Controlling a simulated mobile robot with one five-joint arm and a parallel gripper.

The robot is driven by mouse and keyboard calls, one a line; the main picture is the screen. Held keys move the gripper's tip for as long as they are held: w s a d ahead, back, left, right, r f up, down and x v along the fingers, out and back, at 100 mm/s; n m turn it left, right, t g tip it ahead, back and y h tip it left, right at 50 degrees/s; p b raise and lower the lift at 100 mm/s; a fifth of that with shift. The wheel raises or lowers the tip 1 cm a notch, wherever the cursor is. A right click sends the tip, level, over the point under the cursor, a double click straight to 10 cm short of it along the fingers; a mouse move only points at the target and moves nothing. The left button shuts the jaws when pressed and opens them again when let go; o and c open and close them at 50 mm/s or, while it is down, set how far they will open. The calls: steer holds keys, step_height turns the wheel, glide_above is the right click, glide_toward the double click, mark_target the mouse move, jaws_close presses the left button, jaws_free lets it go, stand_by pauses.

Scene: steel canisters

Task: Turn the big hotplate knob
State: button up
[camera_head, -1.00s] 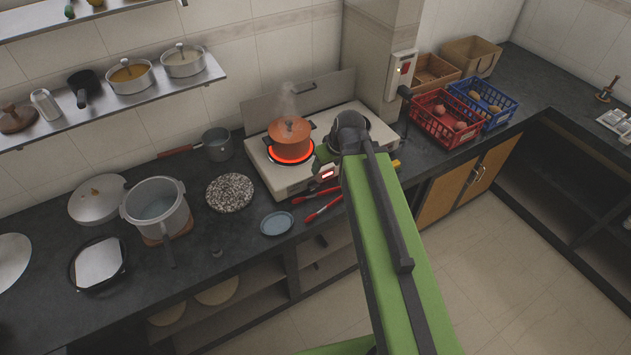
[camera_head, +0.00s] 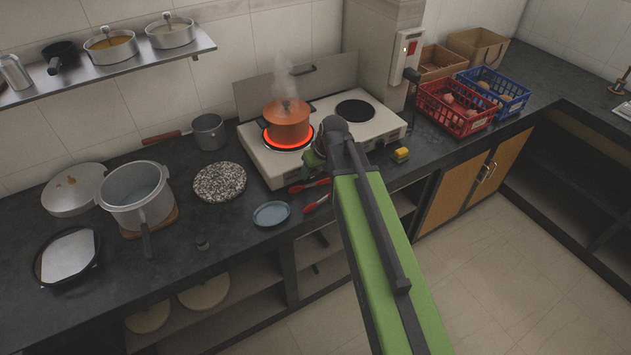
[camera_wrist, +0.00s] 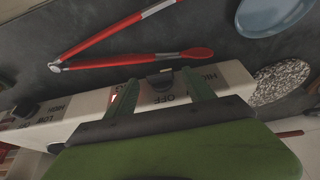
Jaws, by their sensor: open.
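The white hotplate (camera_head: 300,172) stands on the counter with a bare right burner (camera_head: 355,110). An orange pot (camera_head: 287,122) steams on the glowing left burner. In the wrist view, a dark knob (camera_wrist: 160,79) on the hotplate's front lies between the two green fingers of my gripper (camera_wrist: 160,88). The gripper is open, with a gap on each side of the knob. This knob is on the side nearer the speckled round mat. A second dark knob (camera_wrist: 22,108) shows at the left. In the head view my arm hides most of the hotplate's front and the knobs.
Red-handled tongs (camera_wrist: 125,35) lie on the counter before the hotplate, near a blue-grey plate (camera_head: 271,214) and the speckled mat (camera_head: 219,182). A yellow-black item (camera_head: 400,154) lies right of my arm. Red (camera_head: 455,107) and blue (camera_head: 495,90) crates stand farther right.

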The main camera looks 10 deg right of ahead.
steer(key=shift+w+f, duration=0.15)
steer(key=shift+f, duration=0.05)
jaws_close()
stand_by(0.3)
